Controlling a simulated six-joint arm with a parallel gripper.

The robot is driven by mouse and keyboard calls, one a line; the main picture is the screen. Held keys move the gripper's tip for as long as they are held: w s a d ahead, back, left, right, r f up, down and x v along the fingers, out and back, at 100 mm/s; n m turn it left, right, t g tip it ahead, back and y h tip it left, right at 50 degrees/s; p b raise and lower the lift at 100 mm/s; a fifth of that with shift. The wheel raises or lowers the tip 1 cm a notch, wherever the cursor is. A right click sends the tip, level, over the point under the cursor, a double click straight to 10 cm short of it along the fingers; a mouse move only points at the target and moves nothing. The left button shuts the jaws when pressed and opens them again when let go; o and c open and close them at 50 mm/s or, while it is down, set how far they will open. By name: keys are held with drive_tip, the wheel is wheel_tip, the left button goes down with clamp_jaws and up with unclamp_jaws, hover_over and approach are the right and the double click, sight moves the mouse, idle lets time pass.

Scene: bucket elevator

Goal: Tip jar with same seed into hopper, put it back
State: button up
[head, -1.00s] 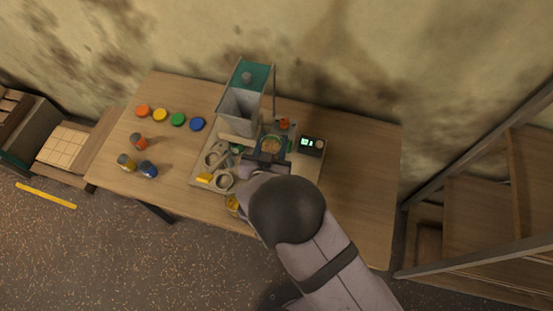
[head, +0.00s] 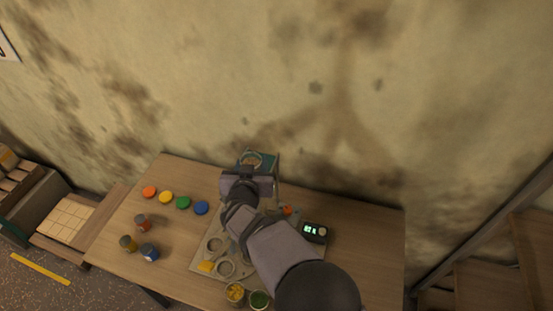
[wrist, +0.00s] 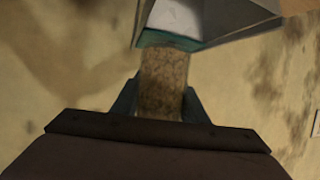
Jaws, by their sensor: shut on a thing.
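My gripper (head: 248,172) is shut on a clear jar (head: 252,158) of pale brown seed, held up at the hopper's top. In the wrist view the seed-filled jar (wrist: 164,85) sits between the two fingers. Its far end meets or overlaps the teal rim of the hopper (wrist: 165,40); I cannot tell if they touch. In the head view the hopper (head: 274,163) is mostly hidden behind my gripper and arm. Whether seed is flowing out cannot be seen.
A grey base plate with round holders (head: 225,268) and a small display box (head: 314,231) are on the table. Orange, yellow, green and blue discs (head: 183,202) line the left. Small jars (head: 149,252) stand at left; yellow and green-filled jars (head: 235,292) stand at the front edge.

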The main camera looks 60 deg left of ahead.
drive_tip(key=s+g+p, duration=0.1)
drive_tip(key=s, duration=0.1)
drive_tip(key=s+a+n+y+p, duration=0.1)
drive_tip(key=s, duration=0.2)
drive_tip(key=s+a+n+g, duration=0.1)
drive_tip(key=s, duration=0.1)
drive_tip(key=shift+s+a+r+g+p, duration=0.1)
drive_tip(key=shift+s+a+g+p, duration=0.1)
drive_tip(key=shift+g+p, duration=0.15)
drive_tip(key=shift+s+r+y, duration=0.1)
drive_tip(key=shift+y, duration=0.2)
drive_tip(key=shift+s+a+r+m+g+y+b, duration=0.15)
drive_tip(key=shift+s+m+g+b, duration=0.2)
drive_tip(key=shift+m+g+b, duration=0.25)
drive_tip(key=shift+s+a+r+m+g+y+b, duration=0.15)
drive_tip(key=shift+s+m+g+b, duration=0.15)
drive_tip(key=shift+m, duration=0.4)
drive_tip(key=shift+s, duration=0.1)
drive_tip(key=shift+s+a+r+m+g+y+b, duration=0.1)
drive_tip(key=shift+s+m+g+y+b, duration=0.3)
drive_tip(key=shift+b, duration=1)
drive_tip(key=shift+w+r+m+g+b, duration=0.15)
drive_tip(key=shift+m+b, duration=0.45)
drive_tip(key=shift+b, duration=0.8)
drive_tip(key=shift+s+a+r+m+g+y+b, duration=0.1)
drive_tip(key=shift+s+m+g+y+b, duration=0.3)
drive_tip(key=shift+b, duration=1)
